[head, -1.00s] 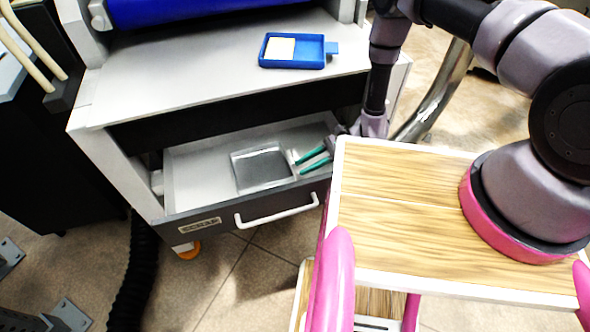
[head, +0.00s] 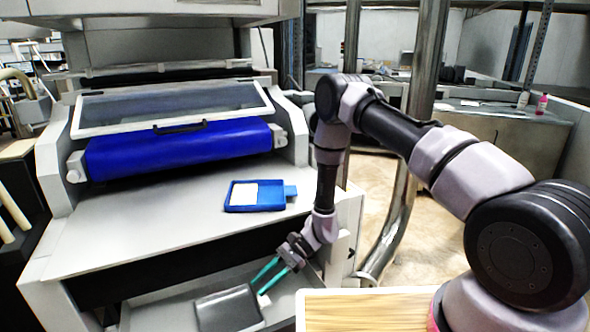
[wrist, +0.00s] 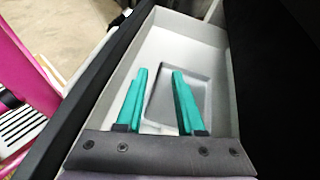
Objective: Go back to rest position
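My gripper (head: 259,286) reaches over the open drawer, with its two teal fingers pointing down and left. In the wrist view my gripper (wrist: 160,80) is open. Its fingers stand apart with nothing gripped between them. A flat grey tray (head: 225,312) with a pale tab lies in the drawer beside the fingertips. In the wrist view the grey tray (wrist: 195,90) shows between and beyond the fingers. I cannot tell the exact height of the fingertips above it.
The drawer (wrist: 185,30) has pale walls around my fingers. A blue tray (head: 273,196) with a pale square piece sits on the machine's worktop (head: 130,235), below the blue roller (head: 180,148). A bent metal pipe (head: 398,215) stands right of my forearm. A workbench (head: 500,135) is at the back right.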

